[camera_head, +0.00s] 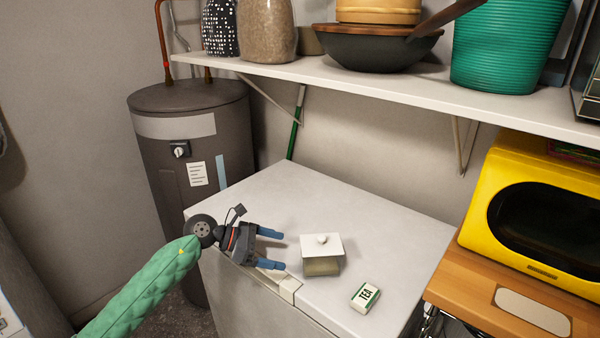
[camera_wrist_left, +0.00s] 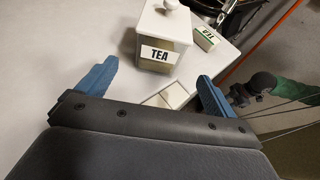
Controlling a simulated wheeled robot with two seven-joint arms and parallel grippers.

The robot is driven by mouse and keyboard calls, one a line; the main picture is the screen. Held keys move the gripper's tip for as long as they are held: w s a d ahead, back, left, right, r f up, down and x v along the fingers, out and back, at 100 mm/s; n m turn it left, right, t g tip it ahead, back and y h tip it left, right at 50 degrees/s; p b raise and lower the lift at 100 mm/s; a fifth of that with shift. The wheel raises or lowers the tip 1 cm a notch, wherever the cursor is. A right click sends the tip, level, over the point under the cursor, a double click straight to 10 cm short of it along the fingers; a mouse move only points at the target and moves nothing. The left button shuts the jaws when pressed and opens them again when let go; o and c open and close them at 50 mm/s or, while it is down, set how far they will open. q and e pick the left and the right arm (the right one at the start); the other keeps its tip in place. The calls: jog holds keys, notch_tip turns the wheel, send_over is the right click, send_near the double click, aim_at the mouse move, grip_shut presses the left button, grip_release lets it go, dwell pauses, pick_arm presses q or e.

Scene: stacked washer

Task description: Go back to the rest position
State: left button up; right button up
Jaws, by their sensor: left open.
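My left gripper (camera_head: 277,249) is open and empty above the left front part of the white appliance top (camera_head: 290,200). Its two blue fingers point right, toward a square canister with a white knobbed lid (camera_head: 321,254), and are apart from it. In the left wrist view the same canister (camera_wrist_left: 163,40) stands upright beyond the open fingers (camera_wrist_left: 157,78), its TEA label facing me. A green sleeve with a dark end (camera_wrist_left: 265,88), apparently my right arm, shows at the right there. Its gripper is small and partly hidden behind my left finger.
A small TEA packet (camera_head: 364,297) lies near the front edge. A shelf (camera_head: 400,90) with jars, a wok and a green basket hangs above. A dark boiler (camera_head: 195,145) stands left, a yellow microwave (camera_head: 535,205) right. The back of the appliance top is clear.

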pick_arm(q)
jog(key=s+d+r+n+t+h, duration=0.1)
jog(key=s+r+n+t+h, duration=0.15)
jog(key=n+t, duration=0.45)
jog(key=s+r+n+t+h, duration=0.1)
jog(key=r+n+t, duration=0.35)
jog(key=n, duration=0.45)
jog(key=s+a+f+n+t+y, duration=0.25)
jog(key=a+f+n+y, duration=0.35)
jog(key=n+y, duration=0.45)
jog(key=s+a+f+n+t+y, duration=0.1)
jog(key=s+a+f+n+y, duration=0.35)
jog(key=n, duration=0.95)
jog(key=s+f+n+g+y, duration=0.1)
jog(key=s+f+n+g, duration=0.55)
jog(key=s, duration=0.65)
jog(key=s+f+n+g+y, duration=0.1)
jog(key=s+f+n+g, duration=0.2)
jog(key=s+f+g, duration=0.65)
jog(key=s+d+f, duration=0.2)
jog(key=f, duration=0.6)
jog(key=s+d+f+h, duration=0.1)
jog(key=s+d+f, duration=0.2)
jog(key=f, duration=0.6)
jog(key=shift+s+d, duration=0.2)
jog(key=shift+d, duration=0.05)
